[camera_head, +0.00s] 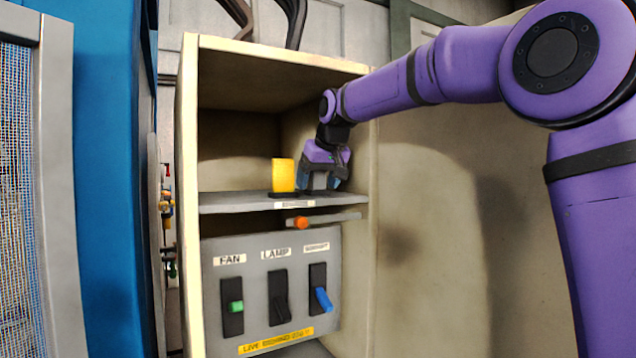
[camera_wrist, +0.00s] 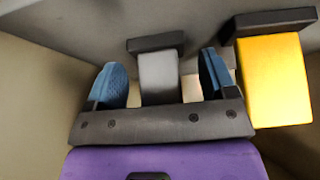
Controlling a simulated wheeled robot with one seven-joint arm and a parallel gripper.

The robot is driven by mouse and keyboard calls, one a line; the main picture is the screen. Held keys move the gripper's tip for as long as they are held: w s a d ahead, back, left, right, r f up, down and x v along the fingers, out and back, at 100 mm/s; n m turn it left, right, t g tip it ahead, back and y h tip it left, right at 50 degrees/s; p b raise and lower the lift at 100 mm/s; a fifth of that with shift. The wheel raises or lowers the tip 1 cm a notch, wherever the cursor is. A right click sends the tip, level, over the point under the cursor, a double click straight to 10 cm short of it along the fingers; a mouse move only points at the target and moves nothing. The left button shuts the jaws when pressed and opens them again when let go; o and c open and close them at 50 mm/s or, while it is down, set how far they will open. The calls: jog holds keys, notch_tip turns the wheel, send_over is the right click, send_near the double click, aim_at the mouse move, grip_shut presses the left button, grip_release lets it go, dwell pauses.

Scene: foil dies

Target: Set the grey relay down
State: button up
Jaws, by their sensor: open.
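The grey relay (camera_wrist: 160,80) stands on a dark base on the grey shelf (camera_head: 240,204) inside the cabinet. In the wrist view my gripper (camera_wrist: 163,75) is open, with one blue finger on each side of the relay and a small gap on both sides. In the head view my gripper (camera_head: 321,180) reaches down to the shelf and largely hides the grey relay. I cannot tell whether the relay is fully seated in its base.
A yellow relay (camera_head: 283,174) stands on its own dark base close left of my gripper; in the wrist view it is just right of a finger. Below the shelf are an orange knob (camera_head: 301,222) on a bar and a switch panel (camera_head: 250,290). Cabinet walls stand close on both sides.

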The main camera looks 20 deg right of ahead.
jog(key=v, duration=1.2)
jog(key=s+d+f+m, duration=0.1)
jog(key=s+d+f, duration=0.2)
jog(key=s+f, duration=1)
jog(key=s+d+f+m+g+h, duration=0.1)
jog(key=s+d+f, duration=0.2)
jog(key=s+f, duration=1.1)
jog(key=s, duration=0.8)
jog(key=shift+d+f, duration=0.15)
jog(key=shift+d, duration=0.05)
jog(key=shift+s, duration=0.15)
jog(key=shift+c, duration=0.3)
